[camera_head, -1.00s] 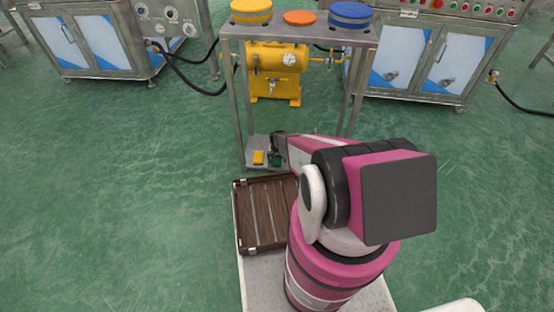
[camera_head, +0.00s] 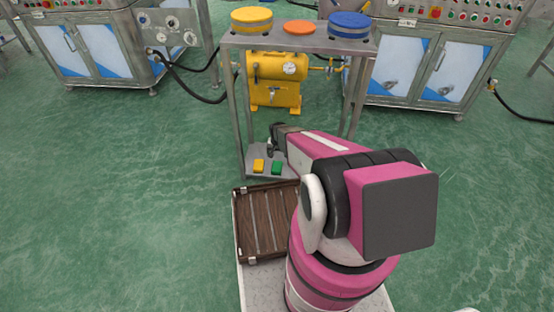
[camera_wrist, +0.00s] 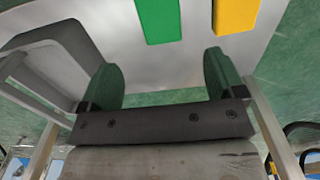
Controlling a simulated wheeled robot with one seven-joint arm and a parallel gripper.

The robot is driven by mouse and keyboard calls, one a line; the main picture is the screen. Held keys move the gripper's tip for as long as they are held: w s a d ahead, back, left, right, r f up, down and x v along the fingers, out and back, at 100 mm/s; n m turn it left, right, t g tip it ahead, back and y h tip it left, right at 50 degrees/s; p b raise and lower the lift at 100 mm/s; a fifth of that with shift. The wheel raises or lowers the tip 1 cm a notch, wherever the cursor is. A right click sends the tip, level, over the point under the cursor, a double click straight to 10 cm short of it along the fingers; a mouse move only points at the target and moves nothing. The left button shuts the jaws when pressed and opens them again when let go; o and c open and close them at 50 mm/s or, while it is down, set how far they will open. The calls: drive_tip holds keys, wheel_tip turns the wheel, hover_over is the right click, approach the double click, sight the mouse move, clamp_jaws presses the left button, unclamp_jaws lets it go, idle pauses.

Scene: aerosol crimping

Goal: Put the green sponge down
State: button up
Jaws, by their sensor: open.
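The green sponge (camera_head: 277,168) lies on the lower shelf (camera_head: 254,151) of the metal stand, just right of a yellow sponge (camera_head: 259,166). In the wrist view the green sponge (camera_wrist: 159,20) lies apart from my gripper, beyond the fingertips. My gripper (camera_head: 271,147) is above and behind the sponges in the head view, clear of them. In the wrist view its two fingers (camera_wrist: 160,75) are spread with nothing between them.
The stand's upper shelf (camera_head: 290,42) holds a yellow (camera_head: 252,20), an orange (camera_head: 299,27) and a blue round piece (camera_head: 350,25). A yellow compressor (camera_head: 276,80) stands behind. A brown slatted crate (camera_head: 240,225) is nearer me. Stand legs flank my gripper.

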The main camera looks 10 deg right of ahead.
drive_tip(key=s+r+n, duration=0.1)
drive_tip(key=s+r, duration=0.6)
drive_tip(key=r, duration=0.5)
drive_tip(key=s+r+n, duration=0.1)
drive_tip(key=s+r, duration=0.6)
drive_tip(key=r, duration=0.5)
drive_tip(key=s+r+n, duration=0.1)
drive_tip(key=s+r, duration=0.6)
drive_tip(key=r, duration=0.5)
drive_tip(key=shift+s+r+n, duration=0.3)
drive_tip(key=shift+s+r, duration=0.05)
drive_tip(key=shift+r, duration=0.05)
drive_tip(key=shift+a, duration=0.1)
